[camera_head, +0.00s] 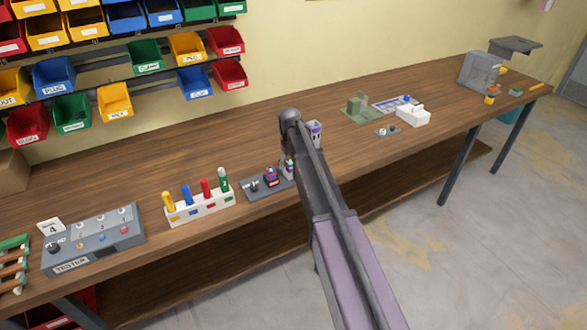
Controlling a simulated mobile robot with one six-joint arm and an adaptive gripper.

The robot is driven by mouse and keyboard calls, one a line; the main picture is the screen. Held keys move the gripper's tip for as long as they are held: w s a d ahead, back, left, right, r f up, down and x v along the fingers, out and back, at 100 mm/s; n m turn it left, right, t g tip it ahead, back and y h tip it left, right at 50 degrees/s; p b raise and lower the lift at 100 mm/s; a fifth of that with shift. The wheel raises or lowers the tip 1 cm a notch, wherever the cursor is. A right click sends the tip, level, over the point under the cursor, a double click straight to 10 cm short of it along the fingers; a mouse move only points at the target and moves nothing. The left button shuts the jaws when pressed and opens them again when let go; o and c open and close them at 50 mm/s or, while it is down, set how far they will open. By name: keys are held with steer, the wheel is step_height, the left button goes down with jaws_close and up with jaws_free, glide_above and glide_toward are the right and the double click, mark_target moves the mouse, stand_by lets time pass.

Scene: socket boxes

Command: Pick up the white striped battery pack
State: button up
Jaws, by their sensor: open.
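I cannot single out the white striped battery pack with certainty. A small whitish piece with dark purple marks (315,129) shows just right of my arm, partly hidden by it. A small upright white and purple piece (288,167) stands at the right of a grey socket box (254,195), against my arm's outline. A dark and reddish block (271,177) sits on that box. My arm reaches over the bench from the bottom right. My gripper's fingers do not show; they seem hidden behind the arm.
On the wooden bench (120,185) stand a grey tester (93,247) and a white rack (201,209) with several coloured cylinders. Coloured bins (115,100) hang behind. The rear bench strip is clear.

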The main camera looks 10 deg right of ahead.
mark_target(291, 162)
steer(key=c, duration=1.1)
steer(key=shift+r, duration=0.1)
step_height(291, 162, up, 3)
steer(key=p, duration=0.3)
steer(key=s+d+r+p, duration=0.1)
steer(key=s+d+p, duration=0.1)
steer(key=s, duration=1.4)
steer(key=shift+d+r, duration=0.15)
steer(key=shift+r, duration=0.25)
steer(key=shift+w, duration=0.1)
